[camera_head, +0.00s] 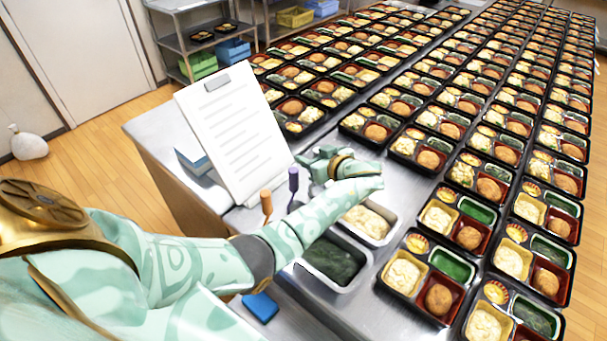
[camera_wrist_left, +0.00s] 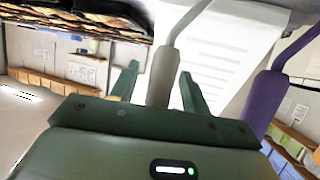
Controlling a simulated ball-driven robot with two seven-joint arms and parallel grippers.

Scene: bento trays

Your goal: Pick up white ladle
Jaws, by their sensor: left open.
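My left gripper (camera_head: 316,160) is at the end of the pale green arm, beside the purple handle and over the metal counter. In the left wrist view, its two green fingers (camera_wrist_left: 160,72) are open, with a pale grey-white handle between them, likely the white ladle (camera_wrist_left: 161,80). I cannot tell whether the fingers touch it. In the head view the white ladle is not clearly visible near the gripper and its bowl is hidden. A purple handle (camera_head: 293,180) stands just left of the gripper; it also shows at the right in the left wrist view (camera_wrist_left: 268,98). An orange handle (camera_head: 266,203) stands further left.
A white sheet on a stand (camera_head: 232,135) rises close behind the handles. Steel food pans (camera_head: 371,254) sit below my forearm. Rows of filled bento trays (camera_head: 463,291) cover the counter to the right. A blue object (camera_head: 261,306) lies near the front edge.

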